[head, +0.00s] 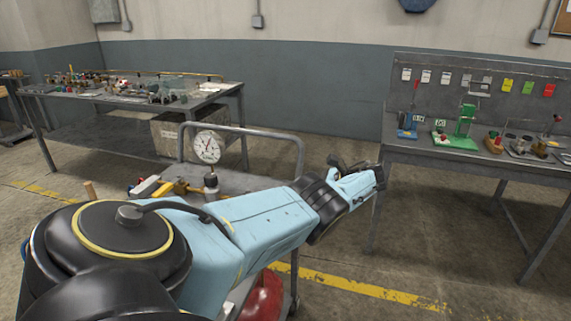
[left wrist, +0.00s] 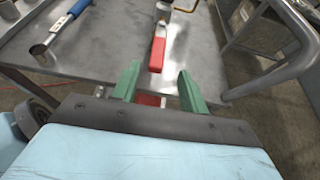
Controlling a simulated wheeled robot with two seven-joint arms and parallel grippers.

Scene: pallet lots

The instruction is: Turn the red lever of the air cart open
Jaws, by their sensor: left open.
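The red lever (left wrist: 157,52) shows in the left wrist view, above the grey top of the air cart (left wrist: 110,42). It points toward me, with a metal fitting at its far end. My left gripper (left wrist: 160,76) is open, with its two green fingers apart. The lever's near end lies just ahead of the fingertips, roughly centred between them, and nothing is gripped. In the head view the air cart (head: 245,182) carries a round white gauge (head: 208,147). My arm covers much of the cart there, and I cannot make out the lever or the green fingers.
A blue-handled tool (left wrist: 70,22) lies on the cart top at the left. The cart's tubular handle (left wrist: 285,65) rises close on the right. A cluttered table (head: 130,98) stands at the back left and a workbench (head: 450,155) at the right.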

